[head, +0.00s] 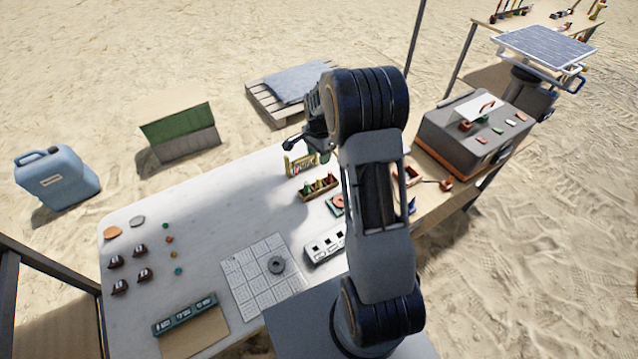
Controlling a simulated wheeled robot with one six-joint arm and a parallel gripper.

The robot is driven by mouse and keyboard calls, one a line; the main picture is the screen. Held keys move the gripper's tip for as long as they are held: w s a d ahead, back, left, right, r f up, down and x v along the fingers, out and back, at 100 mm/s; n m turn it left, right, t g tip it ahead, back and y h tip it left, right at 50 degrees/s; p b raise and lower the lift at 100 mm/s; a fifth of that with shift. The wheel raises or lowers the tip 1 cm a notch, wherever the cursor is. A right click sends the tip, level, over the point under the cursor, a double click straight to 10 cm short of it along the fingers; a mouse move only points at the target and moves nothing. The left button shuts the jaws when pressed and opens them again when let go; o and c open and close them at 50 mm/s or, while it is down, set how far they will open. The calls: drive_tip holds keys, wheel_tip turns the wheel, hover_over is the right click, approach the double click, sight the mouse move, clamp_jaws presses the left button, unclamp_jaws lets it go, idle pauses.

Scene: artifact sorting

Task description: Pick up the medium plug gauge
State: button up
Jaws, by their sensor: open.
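A small wooden rack (318,188) with several short upright coloured pieces stands on the white table, left of my arm. The pieces are too small to tell whether one is the medium plug gauge. My gripper (291,147) is open at the end of my raised arm, above the table's far edge and up and left of the rack. Its fingers look dark and small, with nothing seen between them. My arm hides part of the table's right side.
A grey case (450,140) stands right of my arm.

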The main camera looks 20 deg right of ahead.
sight(318, 178)
wheel_tip(318, 178, down, 8)
drive_tip(key=shift+d+f+p, duration=0.1)
drive_tip(key=shift+f+p, duration=0.05)
drive_tip(key=shift+p, duration=0.3)
drive_tip(key=shift+w+f+p, duration=0.1)
drive_tip(key=shift+f+p, duration=0.75)
drive_tip(key=shift+f, duration=1.85)
drive_tip(key=shift+c, duration=0.2)
clamp_jaws()
